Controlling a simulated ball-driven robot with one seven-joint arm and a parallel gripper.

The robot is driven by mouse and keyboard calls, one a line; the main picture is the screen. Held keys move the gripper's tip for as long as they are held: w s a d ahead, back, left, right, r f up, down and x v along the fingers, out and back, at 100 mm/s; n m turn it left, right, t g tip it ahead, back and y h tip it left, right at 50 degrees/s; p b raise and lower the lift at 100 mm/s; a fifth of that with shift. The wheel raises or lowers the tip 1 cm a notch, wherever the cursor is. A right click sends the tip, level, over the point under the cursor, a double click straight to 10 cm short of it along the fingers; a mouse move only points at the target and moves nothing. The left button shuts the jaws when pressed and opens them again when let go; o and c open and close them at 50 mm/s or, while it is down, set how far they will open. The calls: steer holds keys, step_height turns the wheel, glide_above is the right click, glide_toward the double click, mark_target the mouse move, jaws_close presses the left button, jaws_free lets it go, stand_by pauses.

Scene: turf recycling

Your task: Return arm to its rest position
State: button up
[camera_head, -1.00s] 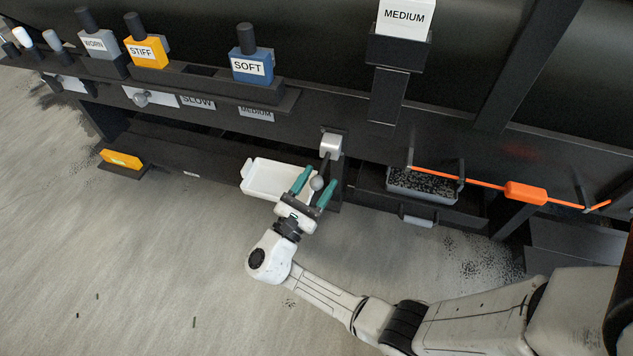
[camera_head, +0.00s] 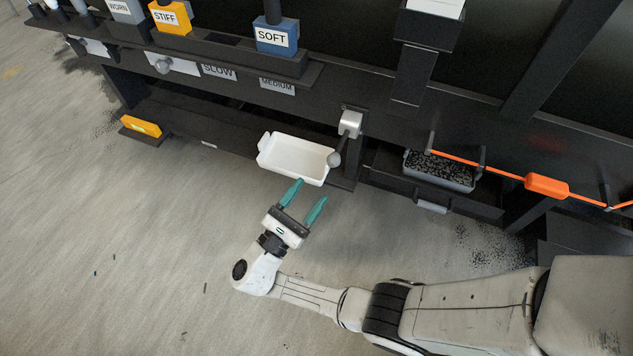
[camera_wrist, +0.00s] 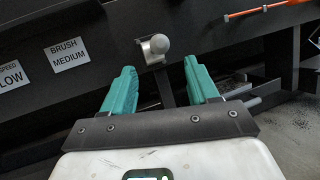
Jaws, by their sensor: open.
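My gripper (camera_head: 304,203) has two teal fingers, spread apart with nothing between them. It is in front of the machine, over the grey floor, just below a white tray (camera_head: 291,177) in the head view. A lever with a grey ball knob (camera_head: 334,159) hangs from a silver pivot (camera_head: 350,124) at the tray's right end. In the wrist view the gripper (camera_wrist: 160,78) shows open, with the knob (camera_wrist: 160,42) beyond and between its fingertips, clear of them. My arm stretches from the lower right.
Blocks labelled STIFF (camera_head: 170,17) and SOFT (camera_head: 276,36) stand on the upper shelf. A grey bin of black granules (camera_head: 440,184) is right of the lever, under an orange bar (camera_head: 546,186). A yellow block (camera_head: 142,126) sits at left. The floor in front is open.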

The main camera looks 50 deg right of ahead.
steer(key=shift+a+f, duration=0.1)
steer(key=shift+a, duration=0.1)
stand_by(0.5)
steer(key=s+d+f+m+g+y, duration=0.5)
steer(key=s+d+f+m+y, duration=0.2)
steer(key=s+m+y, duration=0.3)
steer(key=s+a+m+t+y, duration=0.35)
steer(key=s+m+y, duration=0.25)
steer(key=s+y, duration=0.25)
steer(key=a+r+m+t+y+p, duration=0.1)
steer(key=a+r+y+p, duration=0.2)
steer(key=r+p, duration=3.1)
step_height(320, 180, up, 4)
steer(key=shift+a+f+m, duration=0.1)
steer(key=shift+a+m, duration=0.05)
steer(key=shift+m, duration=0.15)
